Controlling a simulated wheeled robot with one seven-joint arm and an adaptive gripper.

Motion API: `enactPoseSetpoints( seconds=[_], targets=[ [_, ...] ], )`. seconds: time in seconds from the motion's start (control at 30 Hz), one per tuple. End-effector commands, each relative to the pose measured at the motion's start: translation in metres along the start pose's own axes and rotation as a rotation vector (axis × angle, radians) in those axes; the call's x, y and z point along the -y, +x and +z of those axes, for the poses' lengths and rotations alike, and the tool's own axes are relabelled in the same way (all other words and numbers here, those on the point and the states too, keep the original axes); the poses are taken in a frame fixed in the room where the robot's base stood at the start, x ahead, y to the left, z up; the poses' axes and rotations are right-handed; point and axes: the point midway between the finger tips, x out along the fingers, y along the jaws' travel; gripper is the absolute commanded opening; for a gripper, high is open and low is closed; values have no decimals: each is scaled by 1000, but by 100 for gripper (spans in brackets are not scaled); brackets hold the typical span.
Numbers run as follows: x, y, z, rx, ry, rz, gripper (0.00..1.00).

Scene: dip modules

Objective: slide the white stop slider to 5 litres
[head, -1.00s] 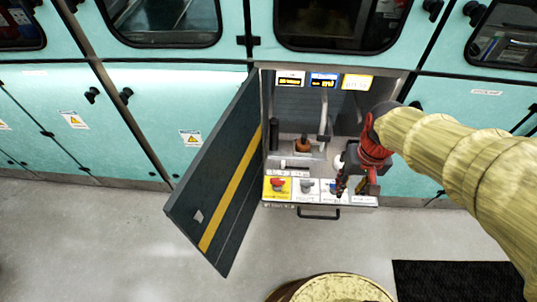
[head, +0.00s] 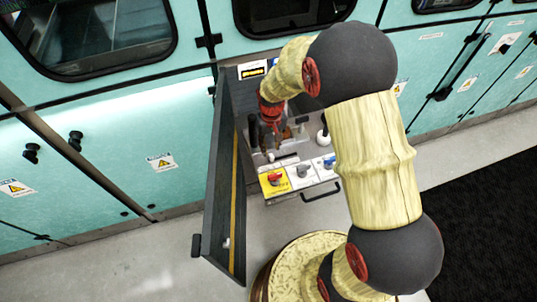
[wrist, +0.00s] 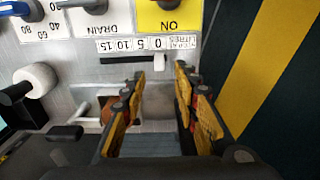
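The white stop slider (wrist: 158,61) shows in the wrist view at the right end of a dark slot (wrist: 125,60), beside the 0 mark. The litres scale (wrist: 140,44) appears upside down, with 5, 10 and 15 running left from 0. My gripper (wrist: 160,76) is open and empty, one finger on each side of the slider's line, with the slider just beyond the fingertips. I see no contact. In the head view my gripper (head: 271,140) reaches down into the open cabinet, above the control panel.
The open dark door (head: 222,190) with a yellow stripe stands close beside my gripper. A yellow ON plate (wrist: 168,15), a DRAIN plate (wrist: 98,20) and a white knob (wrist: 36,82) are near. A brown part (wrist: 115,108) lies behind the left finger.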

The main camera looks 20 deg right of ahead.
Motion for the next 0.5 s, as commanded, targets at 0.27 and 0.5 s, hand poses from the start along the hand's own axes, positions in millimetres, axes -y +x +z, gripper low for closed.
enactPoseSetpoints(
  seconds=[0.27, 0.5],
  targets=[
    [0, 46, 1, 3, 0, 0, 30],
    [0, 59, 1, 2, 0, 0, 30]
  ],
)
